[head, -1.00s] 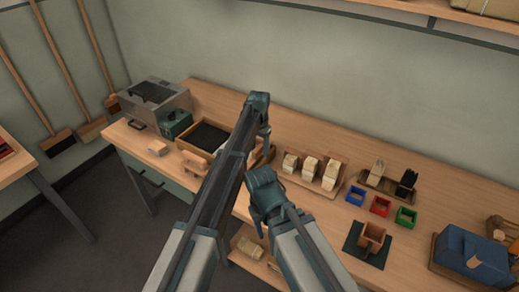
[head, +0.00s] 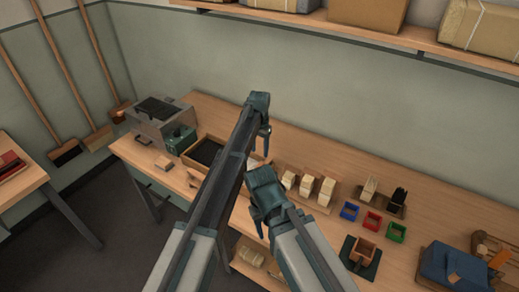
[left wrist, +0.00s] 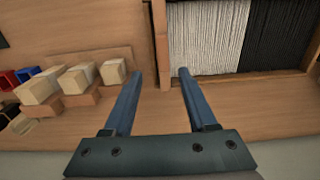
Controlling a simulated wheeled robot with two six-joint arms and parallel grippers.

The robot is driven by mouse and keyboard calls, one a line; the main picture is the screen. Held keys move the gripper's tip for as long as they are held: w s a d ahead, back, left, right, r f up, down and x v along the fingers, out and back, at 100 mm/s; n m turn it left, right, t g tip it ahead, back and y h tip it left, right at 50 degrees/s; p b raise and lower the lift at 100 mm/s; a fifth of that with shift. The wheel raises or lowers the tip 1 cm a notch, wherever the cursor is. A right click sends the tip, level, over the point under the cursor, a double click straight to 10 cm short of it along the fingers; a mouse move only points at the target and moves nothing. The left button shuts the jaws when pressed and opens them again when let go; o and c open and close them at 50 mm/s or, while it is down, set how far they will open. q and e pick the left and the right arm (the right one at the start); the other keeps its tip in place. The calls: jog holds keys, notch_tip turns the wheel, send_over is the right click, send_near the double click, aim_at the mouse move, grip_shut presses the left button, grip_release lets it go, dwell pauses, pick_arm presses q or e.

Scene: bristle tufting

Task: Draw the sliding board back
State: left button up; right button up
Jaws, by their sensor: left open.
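I cannot pick out a sliding board for certain. A wooden tray (head: 229,140) lies behind my left arm in the head view. In the left wrist view the wooden tray (left wrist: 235,74) holds white bristles (left wrist: 207,40) and black bristles (left wrist: 275,38). My left gripper (head: 265,142) is above the bench, right of the tray in the head view. In the left wrist view its fingers (left wrist: 155,75) are apart with nothing between them, near the tray's front corner. My right gripper (head: 259,222) is lower and nearer; its fingertips are unclear.
Several pale blocks (head: 307,186) stand on a wooden holder right of the grippers. Blue (head: 349,211), red (head: 372,221) and green (head: 396,232) bins lie further right. A grey machine (head: 160,118) and a green box (head: 179,138) stand left of the tray.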

pick_arm(q)
notch_tip(320, 180, up, 4)
jog(key=shift+f+p, duration=0.25)
jog(key=shift+p, duration=0.9)
pick_arm(e)
notch_tip(320, 180, up, 4)
jog(key=shift+f, duration=0.2)
pick_arm(q)
jog(key=s+a+f+n+b, duration=0.1)
jog(key=s+a, duration=0.3)
jog(key=s, duration=0.7)
jog(key=s+a+f+n+b, duration=0.1)
jog(key=s+a, duration=0.3)
jog(key=s, duration=0.8)
jog(key=s+a+n+y+b, duration=0.1)
jog(key=s+a, duration=0.3)
jog(key=s, duration=0.8)
jog(key=shift+f, duration=0.4)
pick_arm(e)
notch_tip(320, 180, down, 3)
pick_arm(q)
jog(key=shift+s, duration=0.1)
